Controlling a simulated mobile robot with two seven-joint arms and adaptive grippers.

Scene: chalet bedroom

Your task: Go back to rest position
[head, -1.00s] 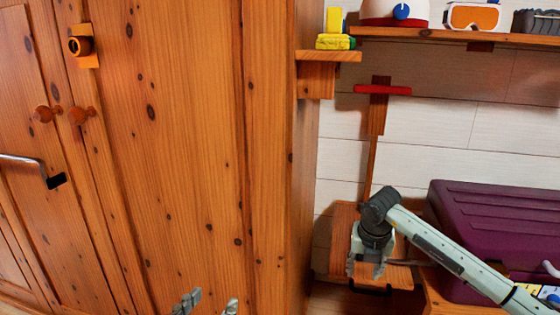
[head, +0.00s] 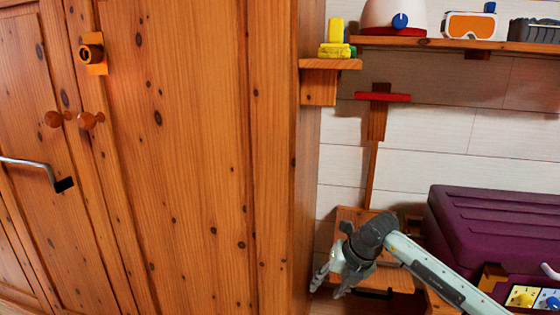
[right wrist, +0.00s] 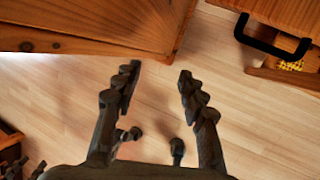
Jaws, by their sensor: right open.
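My right gripper (head: 328,282) is in the lower middle of the head view, beside the wardrobe's right edge and left of the purple case. It points down and to the left. In the right wrist view the right gripper (right wrist: 158,78) shows its two dark fingers spread apart, with only bare wooden floor (right wrist: 150,100) between them. It holds nothing. My left gripper is not in the head view.
A large wooden wardrobe (head: 200,150) fills the left, close to the right gripper. A purple case (head: 500,225) stands at right. A shelf (head: 450,42) holds several items. A wooden drawer unit with a black handle (right wrist: 272,40) shows in the right wrist view.

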